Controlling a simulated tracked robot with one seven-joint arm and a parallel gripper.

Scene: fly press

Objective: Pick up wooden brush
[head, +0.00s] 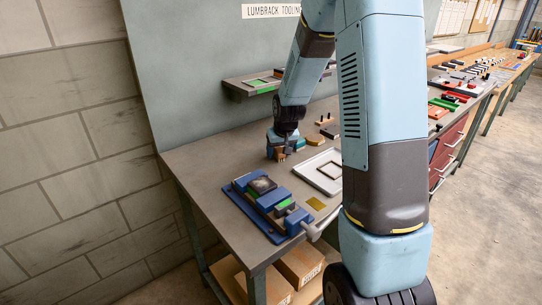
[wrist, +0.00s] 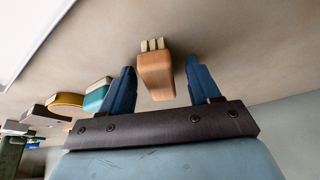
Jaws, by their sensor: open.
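The wooden brush (wrist: 156,78) is an orange-brown block with pale bristle tufts at its far end. In the wrist view it lies between the two blue fingers of my open gripper (wrist: 160,66), with a visible gap to each finger. In the head view my gripper (head: 281,146) is low over the back of the bench, and a small brown part of the brush (head: 279,155) shows beneath it. The rest of the brush is hidden there by the gripper. I cannot tell from the frames how far the fingers reach down beside it.
A teal block (wrist: 97,96) and a yellow rounded piece (wrist: 66,101) lie close left of the fingers in the wrist view. On the bench (head: 205,160) are a blue fixture (head: 246,189), a pale frame (head: 308,178) and a yellow plate (head: 315,203). A shelf (head: 236,86) is behind.

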